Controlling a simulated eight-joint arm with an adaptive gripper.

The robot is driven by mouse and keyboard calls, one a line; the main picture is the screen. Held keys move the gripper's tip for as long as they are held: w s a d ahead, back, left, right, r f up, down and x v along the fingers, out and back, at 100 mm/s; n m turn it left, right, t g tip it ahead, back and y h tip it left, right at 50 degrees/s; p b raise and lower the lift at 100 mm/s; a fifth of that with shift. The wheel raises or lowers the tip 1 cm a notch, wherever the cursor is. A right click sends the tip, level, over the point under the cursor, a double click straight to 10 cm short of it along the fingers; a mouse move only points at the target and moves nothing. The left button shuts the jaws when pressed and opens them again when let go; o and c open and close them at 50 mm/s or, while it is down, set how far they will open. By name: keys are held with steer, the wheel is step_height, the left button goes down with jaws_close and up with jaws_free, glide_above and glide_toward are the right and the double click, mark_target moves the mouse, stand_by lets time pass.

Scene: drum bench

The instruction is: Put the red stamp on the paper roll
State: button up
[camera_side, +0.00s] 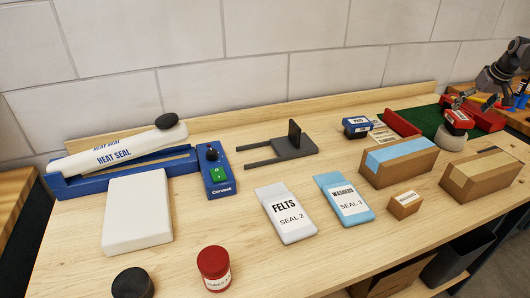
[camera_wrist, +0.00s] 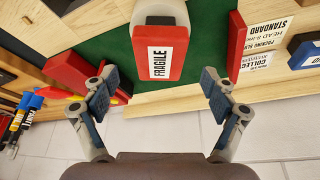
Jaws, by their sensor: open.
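The red stamp (camera_side: 458,118), with a dark top edge, appears to rest on the pale rounded paper roll (camera_side: 456,140) at the right of the bench in the side view. In the wrist view the stamp (camera_wrist: 160,50) shows its white FRAGILE label, and the white roll (camera_wrist: 158,10) shows beyond it. My gripper (camera_wrist: 160,88) is open and empty, its two fingers apart on either side below the stamp and not touching it. In the side view my gripper (camera_side: 480,100) is just behind the stamp, partly hidden. The exact contact between stamp and roll is hidden.
The green mat (camera_side: 422,118) lies around the roll. A red tray (camera_side: 487,117) and markers (camera_wrist: 22,120) are close by. The blue stamp (camera_side: 356,126) and label cards (camera_side: 382,134) lie left of the mat. Cardboard boxes (camera_side: 482,176) stand in front.

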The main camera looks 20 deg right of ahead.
steer(key=s+a+r+n, duration=0.1)
steer(key=s+a+r, duration=0.15)
steer(key=a, duration=0.55)
steer(key=s+a+r+t, duration=0.1)
steer(key=s+a+r, duration=0.15)
steer(key=a, duration=0.55)
steer(key=s+a+r+n, duration=0.1)
steer(key=s+a+r, duration=0.15)
steer(key=a, duration=0.55)
steer(key=s+a+f+n+t+y, duration=0.1)
steer(key=s+a+f, duration=0.4)
steer(key=s+a, duration=0.3)
steer(key=s+a+f+n+t, duration=0.1)
steer(key=s+a+f, duration=0.5)
steer(key=s+a, duration=0.1)
steer(key=shift+s+a+f+n+y, duration=0.15)
steer(key=shift+s+a+n+y, duration=0.2)
steer(key=shift+s, duration=0.3)
